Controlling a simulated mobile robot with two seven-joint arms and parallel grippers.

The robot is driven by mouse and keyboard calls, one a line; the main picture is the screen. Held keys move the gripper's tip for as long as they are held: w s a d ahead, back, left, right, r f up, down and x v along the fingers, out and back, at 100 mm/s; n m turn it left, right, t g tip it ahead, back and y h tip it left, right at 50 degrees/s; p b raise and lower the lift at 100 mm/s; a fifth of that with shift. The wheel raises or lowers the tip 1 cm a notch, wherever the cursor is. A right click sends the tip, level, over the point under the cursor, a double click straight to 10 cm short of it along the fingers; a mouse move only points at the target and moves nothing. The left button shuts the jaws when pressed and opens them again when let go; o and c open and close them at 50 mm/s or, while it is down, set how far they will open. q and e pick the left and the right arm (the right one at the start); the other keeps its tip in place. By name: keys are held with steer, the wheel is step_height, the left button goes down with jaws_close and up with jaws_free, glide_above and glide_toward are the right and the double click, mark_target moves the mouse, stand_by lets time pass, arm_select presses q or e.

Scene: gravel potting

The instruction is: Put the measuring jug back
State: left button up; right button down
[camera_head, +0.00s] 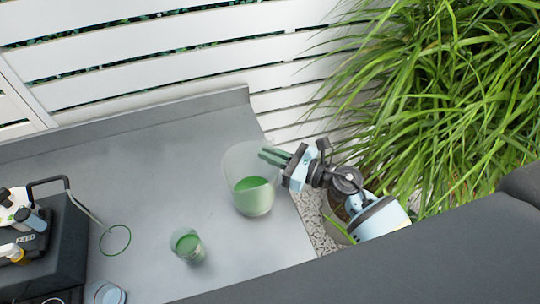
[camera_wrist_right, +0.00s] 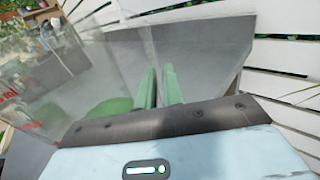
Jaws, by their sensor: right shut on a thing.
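The measuring jug (camera_head: 233,160) is a large clear vessel with green contents in its lower part, near the right end of the grey bench (camera_head: 150,185). It looks roughly upright; I cannot tell whether its base touches the bench. My right gripper (camera_head: 276,157) comes in from the right and is shut on the jug's upper right side. In the right wrist view the jug's clear wall (camera_wrist_right: 85,75), with red marks at the far left, runs up to the green fingers (camera_wrist_right: 160,88). My left gripper is not in view.
A small clear cup (camera_head: 187,246) with green contents stands left of the jug. A black caddy (camera_head: 70,240) with bottles, a wire green ring (camera_head: 115,240) and another glass (camera_head: 107,293) are at left. A white slatted fence (camera_head: 180,60) and grass (camera_head: 450,80) border the bench.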

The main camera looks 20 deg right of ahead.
steer(key=shift+f, duration=0.4)
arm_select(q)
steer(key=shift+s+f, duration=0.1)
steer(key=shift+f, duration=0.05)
arm_select(e)
steer(key=shift+f, duration=0.25)
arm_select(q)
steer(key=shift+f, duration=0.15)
arm_select(e)
steer(key=c, duration=1.5)
jaws_free()
steer(key=shift+c, duration=0.2)
